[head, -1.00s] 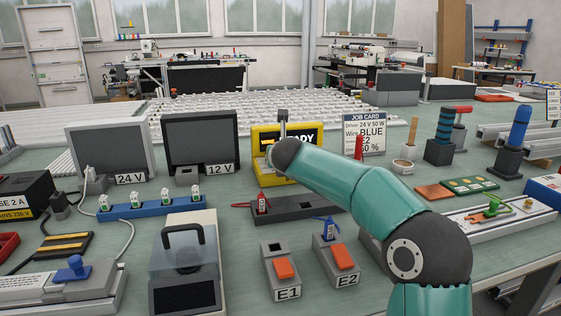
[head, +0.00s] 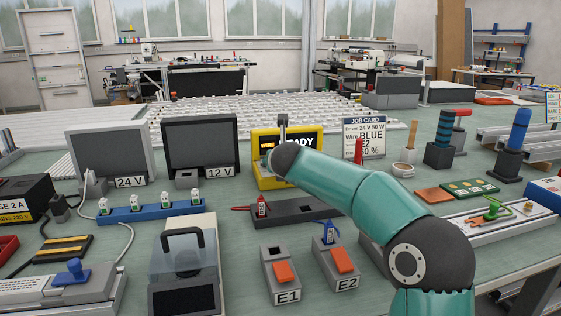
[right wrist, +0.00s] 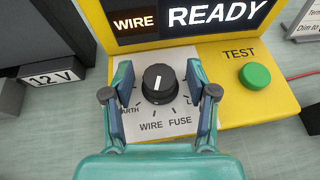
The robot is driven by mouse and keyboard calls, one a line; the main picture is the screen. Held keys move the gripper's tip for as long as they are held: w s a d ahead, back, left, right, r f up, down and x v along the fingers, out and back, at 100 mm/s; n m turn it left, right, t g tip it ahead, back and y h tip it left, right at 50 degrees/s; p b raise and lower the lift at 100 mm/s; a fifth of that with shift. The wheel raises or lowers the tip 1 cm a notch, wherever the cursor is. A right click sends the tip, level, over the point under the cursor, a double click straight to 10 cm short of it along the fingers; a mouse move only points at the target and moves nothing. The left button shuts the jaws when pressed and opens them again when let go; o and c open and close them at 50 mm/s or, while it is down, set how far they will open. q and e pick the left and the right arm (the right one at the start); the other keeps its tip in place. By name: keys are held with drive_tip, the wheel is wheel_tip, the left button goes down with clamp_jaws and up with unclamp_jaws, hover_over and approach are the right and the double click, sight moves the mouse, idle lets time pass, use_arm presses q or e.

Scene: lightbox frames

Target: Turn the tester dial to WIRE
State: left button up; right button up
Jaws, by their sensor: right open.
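The yellow tester (head: 268,181) stands at the back middle of the bench, partly hidden by my right arm in the head view. In the right wrist view its yellow casing (right wrist: 290,105) carries a black dial (right wrist: 160,82) on a grey plate. The white mark on the dial points down, slightly left, toward the WIRE label (right wrist: 151,126). The display (right wrist: 190,20) reads WIRE in orange and READY in white. My right gripper (right wrist: 160,88) is open, with one finger on each side of the dial and gaps between. My left gripper is out of view.
A green TEST button (right wrist: 255,76) sits right of the dial. The job card (head: 364,135) stands right of the tester, and the 12 V monitor (head: 200,145) stands left.

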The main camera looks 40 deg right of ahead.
drive_tip(key=v, duration=1.1)
drive_tip(key=shift+s+a, duration=0.25)
drive_tip(key=shift+r, duration=0.1)
